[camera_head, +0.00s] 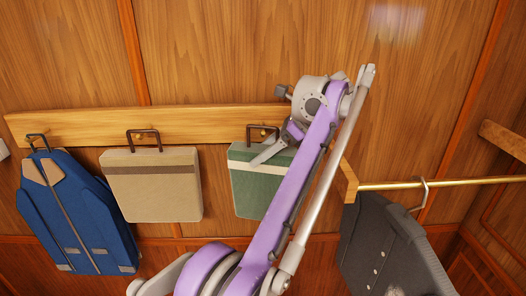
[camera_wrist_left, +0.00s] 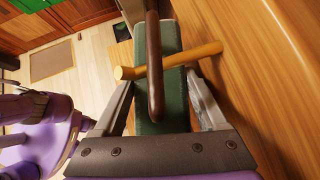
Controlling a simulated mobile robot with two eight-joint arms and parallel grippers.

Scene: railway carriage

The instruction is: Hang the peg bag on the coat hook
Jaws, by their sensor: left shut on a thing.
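The peg bag seems to be the green bag with a pale band (camera_head: 258,190), at the right of the wooden rail. It hangs flat near the wall with its dark handle (camera_head: 262,128) upward. My left gripper (camera_head: 268,152) is shut on its top part. In the left wrist view the green bag (camera_wrist_left: 150,126) lies between the two fingers. Its brown handle (camera_wrist_left: 154,70) crosses above a round wooden peg (camera_wrist_left: 190,60), which looks to pass under the handle loop. Whether the handle bears on the peg cannot be told. My right gripper is not in view.
The wooden rail (camera_head: 70,124) also carries a blue garment-shaped bag (camera_head: 75,215) and a beige bag (camera_head: 152,185). At the right, a dark coat (camera_head: 385,250) hangs from a brass rod (camera_head: 460,183). My left arm covers the rail's right end.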

